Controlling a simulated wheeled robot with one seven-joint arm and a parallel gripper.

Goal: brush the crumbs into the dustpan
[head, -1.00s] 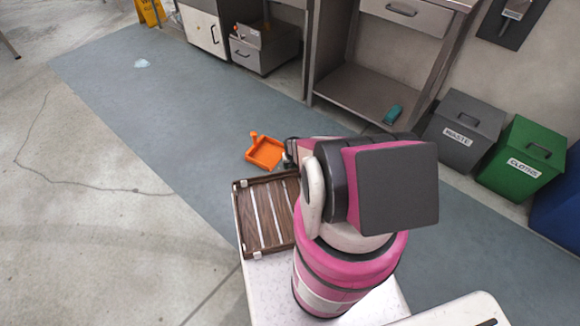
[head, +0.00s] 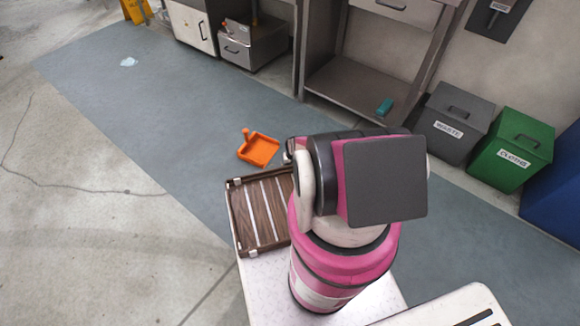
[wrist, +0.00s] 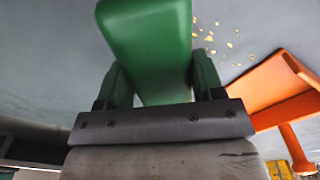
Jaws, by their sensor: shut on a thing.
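My gripper (wrist: 164,85) is shut on a green block-like thing, which looks like the brush (wrist: 150,40), in the wrist view. Its far end and any bristles are out of sight. Several small yellowish crumbs (wrist: 229,44) lie scattered on the grey-blue floor just beyond and to the right of the brush. The orange dustpan (wrist: 262,88) lies to the right of the crumbs, with its handle toward the bottom right. In the head view the dustpan (head: 261,150) lies on the floor mat beyond my tray. My arm hides the gripper, brush and crumbs there.
A steel bench (head: 352,90) with a low shelf stands along the wall, with a teal item (head: 384,107) on the shelf. A grey waste bin (head: 449,126), a green cloths bin (head: 513,153) and a blue bin (head: 556,195) stand right.

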